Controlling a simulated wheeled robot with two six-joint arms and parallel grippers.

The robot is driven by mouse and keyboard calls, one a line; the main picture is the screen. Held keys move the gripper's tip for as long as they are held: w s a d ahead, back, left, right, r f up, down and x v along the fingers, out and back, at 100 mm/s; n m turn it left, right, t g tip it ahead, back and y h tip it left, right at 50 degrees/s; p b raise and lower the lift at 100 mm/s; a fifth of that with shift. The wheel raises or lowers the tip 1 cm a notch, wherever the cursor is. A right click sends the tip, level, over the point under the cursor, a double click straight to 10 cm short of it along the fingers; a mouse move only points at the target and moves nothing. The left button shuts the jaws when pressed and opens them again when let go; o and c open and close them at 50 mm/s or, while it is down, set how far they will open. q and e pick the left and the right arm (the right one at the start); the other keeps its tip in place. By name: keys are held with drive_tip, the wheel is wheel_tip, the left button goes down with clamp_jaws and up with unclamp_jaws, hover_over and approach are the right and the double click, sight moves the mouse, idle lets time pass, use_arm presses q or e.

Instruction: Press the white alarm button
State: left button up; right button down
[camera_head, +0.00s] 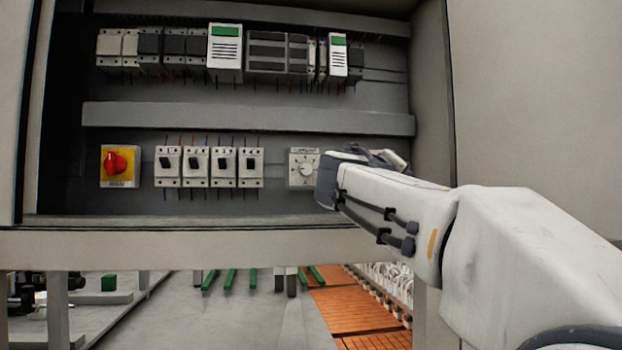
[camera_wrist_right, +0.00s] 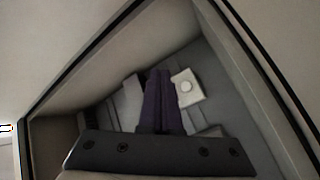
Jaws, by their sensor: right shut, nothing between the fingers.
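In the right wrist view a white square plate with a round, pale button-like part (camera_wrist_right: 186,87) sits on the cabinet's back panel, just right of my fingertips. In the head view a white plate with a round dial and printed marks (camera_head: 303,168) is just left of my right gripper (camera_head: 328,178). I cannot tell whether both views show the same part, or pick out the alarm button for certain. My right gripper's dark fingers (camera_wrist_right: 160,75) are shut and empty, pointing into the cabinet. In the head view their tips are hidden. My left gripper is out of view.
A red rotary switch on a yellow plate (camera_head: 118,165) and several breakers (camera_head: 210,165) line the lower row. More modules (camera_head: 225,52) fill the upper row. A grey duct (camera_head: 240,118) runs between them. The cabinet's front sill (camera_head: 180,245) and right side wall (camera_head: 430,100) bound the opening.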

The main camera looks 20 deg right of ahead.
drive_tip(key=w+p, duration=0.1)
drive_tip(key=w, duration=0.1)
drive_tip(key=w+d, duration=0.1)
drive_tip(key=w, duration=0.1)
drive_tip(key=w+p, duration=0.1)
drive_tip(key=w, duration=0.1)
drive_tip(key=shift+w+d+p, duration=0.2)
drive_tip(key=shift+d+p, duration=0.1)
drive_tip(key=shift+w+d, duration=0.15)
drive_tip(key=shift+w, duration=0.35)
idle(0.7)
drive_tip(key=shift+w, duration=0.1)
idle(0.6)
drive_tip(key=shift+w, duration=0.35)
drive_tip(key=shift+w+d, duration=0.15)
drive_tip(key=shift+w, duration=0.2)
idle(0.5)
idle(0.3)
drive_tip(key=shift+s+f+b, duration=0.15)
drive_tip(key=shift+s+b, duration=0.4)
drive_tip(key=shift+b, duration=0.25)
drive_tip(key=shift+s+a, duration=0.2)
